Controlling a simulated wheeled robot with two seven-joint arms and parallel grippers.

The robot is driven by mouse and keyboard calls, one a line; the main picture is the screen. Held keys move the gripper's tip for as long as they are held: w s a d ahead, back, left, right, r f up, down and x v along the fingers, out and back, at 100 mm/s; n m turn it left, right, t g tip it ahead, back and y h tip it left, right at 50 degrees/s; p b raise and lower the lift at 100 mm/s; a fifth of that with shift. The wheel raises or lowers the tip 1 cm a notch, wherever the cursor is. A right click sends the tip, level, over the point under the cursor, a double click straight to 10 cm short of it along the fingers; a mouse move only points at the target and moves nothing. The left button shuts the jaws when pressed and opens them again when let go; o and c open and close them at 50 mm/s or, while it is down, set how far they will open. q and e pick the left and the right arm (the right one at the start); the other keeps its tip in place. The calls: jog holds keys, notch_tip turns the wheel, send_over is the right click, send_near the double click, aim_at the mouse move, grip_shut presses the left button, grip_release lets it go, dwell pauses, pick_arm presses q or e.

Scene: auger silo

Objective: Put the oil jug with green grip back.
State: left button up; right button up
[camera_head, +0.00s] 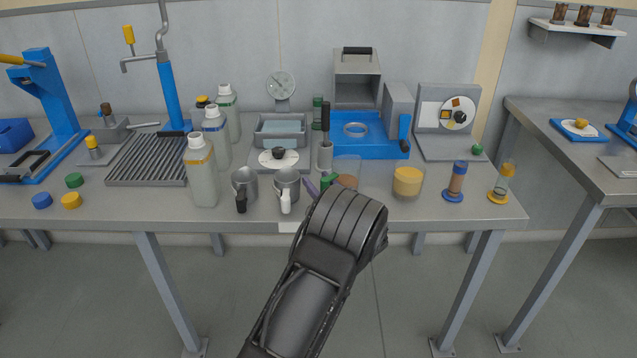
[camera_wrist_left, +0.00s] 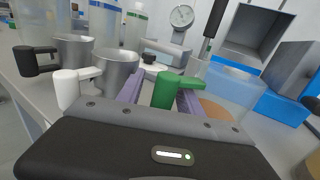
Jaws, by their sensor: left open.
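The oil jug (camera_head: 346,164) is a clear vessel with brown contents, standing near the table's front edge in the head view. Its green grip (camera_head: 328,181) points toward me. The jug (camera_wrist_left: 228,82) also shows in the wrist view, with the green grip (camera_wrist_left: 174,91) in front of it. My left gripper (camera_head: 322,186) is open; its purple fingers (camera_wrist_left: 161,90) stand on either side of the green grip. Whether they touch it I cannot tell. My wrist hides part of the gripper in the head view. My right gripper is not in view.
Metal jugs with a white handle (camera_head: 286,187) and a black handle (camera_head: 243,186) stand just left. A cup with yellow contents (camera_head: 408,180) is at the right. Tall bottles (camera_head: 201,172) stand left, a blue tray (camera_head: 372,148) behind.

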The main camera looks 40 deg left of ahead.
pick_arm(q)
jog(key=shift+s+d, duration=0.15)
jog(key=shift+d, duration=0.2)
jog(key=v, duration=1.1)
jog(key=shift+d+b, duration=0.15)
jog(key=shift+b, duration=0.25)
jog(key=shift+s, duration=0.1)
